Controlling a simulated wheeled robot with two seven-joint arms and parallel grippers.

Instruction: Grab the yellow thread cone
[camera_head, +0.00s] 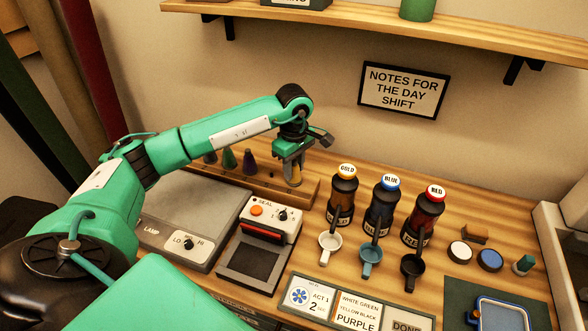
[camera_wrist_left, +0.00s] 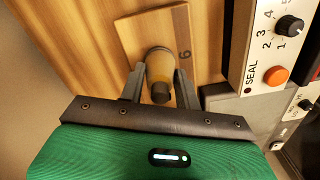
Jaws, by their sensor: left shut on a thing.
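The yellow thread cone (camera_wrist_left: 160,66) stands between the two fingers of my left gripper (camera_wrist_left: 161,84) in the left wrist view, with a finger against each side. In the head view the cone (camera_head: 294,175) shows as a small yellow patch below my left gripper (camera_head: 292,162), at the right part of the wooden thread rack (camera_head: 307,193). The gripper is shut on the cone. I cannot tell whether the cone's base is touching the rack. My right gripper is not in view.
A green cone (camera_head: 228,158) and a purple cone (camera_head: 249,161) stand on the rack to the left. The seal machine (camera_head: 260,240) is in front of it. Gold, blue and red bottles (camera_head: 382,203) stand to the right, with cups before them. A shelf (camera_head: 400,27) hangs above.

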